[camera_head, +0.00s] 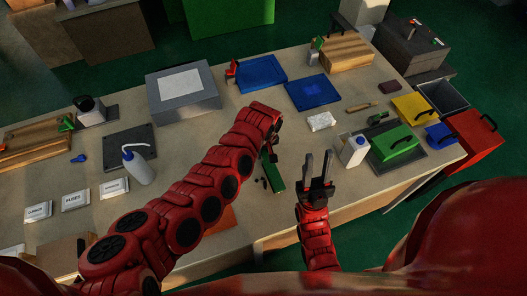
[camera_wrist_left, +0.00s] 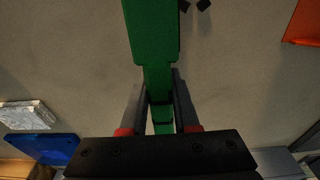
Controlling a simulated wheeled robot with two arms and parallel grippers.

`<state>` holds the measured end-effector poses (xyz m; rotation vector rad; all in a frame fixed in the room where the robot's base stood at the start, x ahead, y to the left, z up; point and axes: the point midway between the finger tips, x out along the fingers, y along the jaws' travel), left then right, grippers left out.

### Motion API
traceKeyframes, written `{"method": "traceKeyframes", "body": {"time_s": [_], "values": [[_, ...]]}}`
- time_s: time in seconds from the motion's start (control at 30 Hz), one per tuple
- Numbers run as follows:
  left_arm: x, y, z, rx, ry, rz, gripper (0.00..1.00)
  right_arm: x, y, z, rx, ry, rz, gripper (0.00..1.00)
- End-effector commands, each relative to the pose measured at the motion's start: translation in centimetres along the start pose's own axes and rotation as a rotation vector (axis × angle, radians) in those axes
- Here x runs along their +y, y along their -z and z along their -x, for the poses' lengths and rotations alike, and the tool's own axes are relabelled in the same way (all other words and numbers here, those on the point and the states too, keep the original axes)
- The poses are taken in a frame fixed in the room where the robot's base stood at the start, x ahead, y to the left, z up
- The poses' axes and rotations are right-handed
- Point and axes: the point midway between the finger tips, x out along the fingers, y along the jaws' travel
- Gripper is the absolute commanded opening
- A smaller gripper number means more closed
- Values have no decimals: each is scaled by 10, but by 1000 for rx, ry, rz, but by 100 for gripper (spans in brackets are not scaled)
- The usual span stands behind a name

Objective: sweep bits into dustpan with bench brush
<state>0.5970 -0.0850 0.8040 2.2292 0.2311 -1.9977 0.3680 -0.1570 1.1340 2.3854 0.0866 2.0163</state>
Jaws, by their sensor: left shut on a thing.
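A green bench brush (camera_head: 276,180) is held by my left gripper (camera_head: 268,152), in the middle of the bench. In the left wrist view the brush (camera_wrist_left: 151,35) runs forward from between the two fingers of the same gripper (camera_wrist_left: 161,90), which is shut on its narrow green handle. Several small dark bits (camera_head: 262,184) lie on the bench just left of the brush; two show at the top of the left wrist view (camera_wrist_left: 203,5). A flat orange piece (camera_head: 222,219) lies partly behind my left arm; I cannot tell whether it is the dustpan. My right gripper (camera_head: 317,160) is open and empty, fingers upward.
A white packet (camera_head: 321,121) and blue trays (camera_head: 313,92) lie behind. A squeeze bottle (camera_head: 137,168) stands left of my left arm. The bench front edge is close to my right gripper.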

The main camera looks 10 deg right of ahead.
Motion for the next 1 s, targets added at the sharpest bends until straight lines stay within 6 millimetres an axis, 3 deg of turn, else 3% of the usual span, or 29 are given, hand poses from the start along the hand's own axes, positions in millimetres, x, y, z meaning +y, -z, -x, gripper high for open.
{"method": "traceKeyframes", "body": {"time_s": [0.8,1.0], "values": [[0,0,-7,1,0,1,0,0,-1,6,0,0,0,34],[-3,0,-4,-1,1,2,0,0,0,-2,0,0,0,34]]}}
